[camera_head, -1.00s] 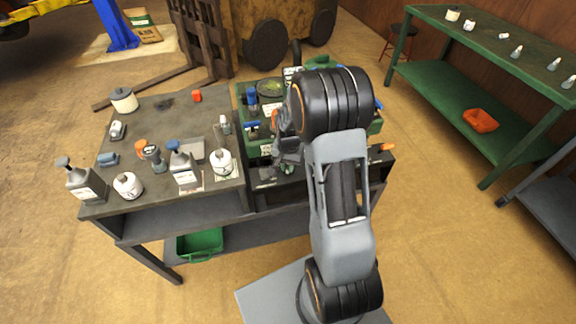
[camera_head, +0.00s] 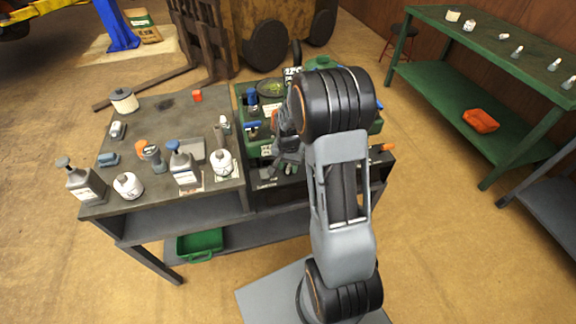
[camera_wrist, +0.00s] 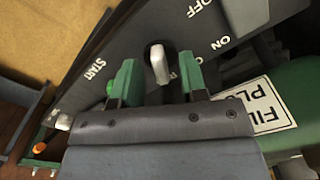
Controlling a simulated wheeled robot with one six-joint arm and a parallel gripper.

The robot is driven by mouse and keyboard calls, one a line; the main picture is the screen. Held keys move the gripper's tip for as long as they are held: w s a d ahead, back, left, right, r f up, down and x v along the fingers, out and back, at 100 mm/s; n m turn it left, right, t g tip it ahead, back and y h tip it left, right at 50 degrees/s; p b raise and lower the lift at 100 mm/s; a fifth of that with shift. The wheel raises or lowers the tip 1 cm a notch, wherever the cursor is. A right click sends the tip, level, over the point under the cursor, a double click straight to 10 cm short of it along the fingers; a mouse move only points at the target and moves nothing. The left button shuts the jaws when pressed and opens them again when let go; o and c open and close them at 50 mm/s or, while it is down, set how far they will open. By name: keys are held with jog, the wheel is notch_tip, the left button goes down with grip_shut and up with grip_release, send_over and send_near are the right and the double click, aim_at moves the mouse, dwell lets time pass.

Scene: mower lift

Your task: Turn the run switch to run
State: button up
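In the wrist view, a pale, rounded switch lever (camera_wrist: 159,64) stands on a dark grey panel (camera_wrist: 125,48). White lettering reading OFF, ON and START surrounds it. My gripper (camera_wrist: 158,76) has two green fingertips, one on each side of the lever, with visible gaps on both sides. It is open and holds nothing. I cannot tell how deep the fingertips reach along the lever. In the head view, my gripper (camera_head: 288,152) is at the front of the green mower unit (camera_head: 243,100), and my arm hides the switch and much of the panel.
A white label (camera_wrist: 262,108) lies on a green surface right of the gripper. In the head view, several bottles and jars crowd the dark workbench (camera_head: 185,118) on the left. A green shelf bench (camera_head: 440,85) stands at the right, with open floor between.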

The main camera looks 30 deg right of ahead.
aim_at(288, 167)
notch_tip(288, 167, up, 13)
jog(key=shift+r+p, duration=0.2)
jog(key=shift+p, duration=0.2)
dwell(0.5)
jog(key=s+a+r+n+t+p, duration=0.1)
jog(key=s+a+r+n, duration=0.3)
jog(key=s, duration=0.4)
jog(key=s+a+r+n+t+p, duration=0.2)
jog(key=s+a+r+n+p, duration=0.1)
jog(key=s, duration=0.5)
notch_tip(288, 167, up, 3)
jog(key=a+n, duration=0.1)
jog(key=a, duration=0.1)
jog(key=shift+a+n+t+p, duration=0.3)
jog(key=shift+a+p, duration=0.05)
jog(key=shift+a, duration=0.05)
